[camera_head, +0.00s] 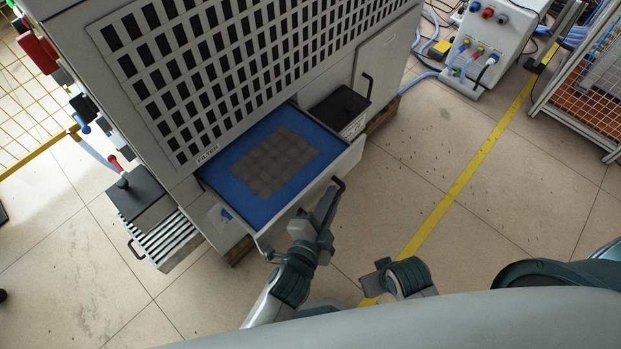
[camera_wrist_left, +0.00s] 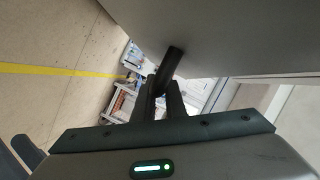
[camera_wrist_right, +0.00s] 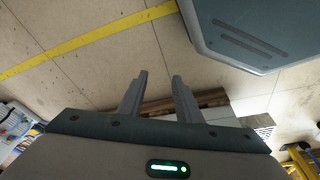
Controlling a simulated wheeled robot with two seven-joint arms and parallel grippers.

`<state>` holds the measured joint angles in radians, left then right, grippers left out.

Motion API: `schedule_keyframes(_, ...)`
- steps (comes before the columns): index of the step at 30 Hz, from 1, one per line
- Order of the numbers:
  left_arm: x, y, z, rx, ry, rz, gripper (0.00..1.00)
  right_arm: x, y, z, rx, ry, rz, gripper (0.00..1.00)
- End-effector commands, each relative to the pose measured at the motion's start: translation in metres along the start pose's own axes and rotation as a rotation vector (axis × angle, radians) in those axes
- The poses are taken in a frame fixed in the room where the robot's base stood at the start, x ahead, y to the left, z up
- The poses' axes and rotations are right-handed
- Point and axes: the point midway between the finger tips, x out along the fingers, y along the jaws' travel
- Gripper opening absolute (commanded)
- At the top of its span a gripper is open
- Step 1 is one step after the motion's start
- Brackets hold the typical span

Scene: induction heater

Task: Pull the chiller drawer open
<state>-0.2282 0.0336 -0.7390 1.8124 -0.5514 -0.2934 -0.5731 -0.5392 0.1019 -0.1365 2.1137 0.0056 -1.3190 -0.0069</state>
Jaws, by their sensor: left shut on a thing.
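The chiller drawer (camera_head: 310,195) stands pulled out from the grey cabinet, with a blue inside and a grey square grid panel lying in it. Its dark bar handle (camera_head: 339,183) runs along the front, partly hidden by my left gripper (camera_head: 325,205). In the left wrist view, the left fingers (camera_wrist_left: 160,100) are shut on the handle (camera_wrist_left: 172,66), beside the drawer's grey front. My right gripper (camera_head: 376,277) is apart from the drawer, over the floor. In the right wrist view its fingers (camera_wrist_right: 156,95) are spread with nothing between them.
The cabinet (camera_head: 190,60) has a vented front marked FILTER. A smaller black-topped drawer (camera_head: 340,108) sticks out to the right, and another dark-topped unit (camera_head: 140,195) to the left. A white machine with hoses (camera_head: 490,45) stands at the back right.

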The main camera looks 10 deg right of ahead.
Motion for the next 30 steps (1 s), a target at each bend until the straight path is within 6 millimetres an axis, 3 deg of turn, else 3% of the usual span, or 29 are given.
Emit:
schedule_keyframes(6, -0.011, 0.019, -0.024, -0.003, -0.001, 0.003, 0.0, 0.007, 0.0, 0.0, 0.0, 0.0, -0.001, 0.31)
schedule_keyframes(19, -0.013, 0.023, -0.028, 0.002, -0.001, 0.002, 0.0, 0.009, 0.0, 0.001, 0.0, -0.001, -0.001, 0.31)
schedule_keyframes(20, -0.012, 0.023, -0.028, 0.002, -0.001, 0.002, 0.13, 0.009, 0.0, 0.001, 0.0, 0.0, -0.001, 0.31)
schedule_keyframes(22, -0.012, 0.023, -0.028, 0.002, -0.001, 0.002, 0.29, 0.009, 0.0, 0.001, 0.0, -0.001, -0.001, 0.31)
schedule_keyframes(30, -0.012, 0.022, -0.028, 0.001, 0.0, 0.0, 0.29, 0.009, 0.0, 0.001, 0.0, 0.0, -0.001, 0.31)
